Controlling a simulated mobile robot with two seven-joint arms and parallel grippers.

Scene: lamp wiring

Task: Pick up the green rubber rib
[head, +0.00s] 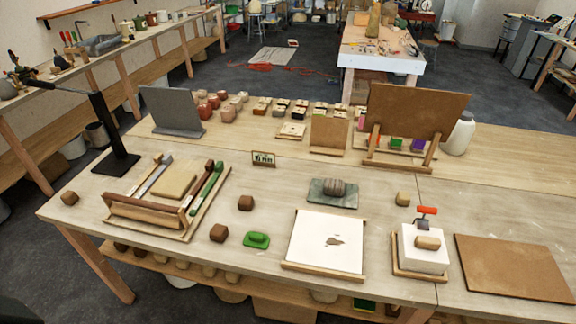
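A small bright green object (256,240), which looks like the green rubber rib, lies near the front edge of the table. It has a flat base and a raised middle. Two brown cubes are close to it, one on its left and one behind it. Nothing covers it. Neither of my grippers shows in the head view.
Left of the rib stands a wooden tool tray (152,227) with a long green-handled tool (206,187). To its right lies a white board (327,244). A dark lamp stand (113,135) rises at the left. Bare tabletop lies around the rib.

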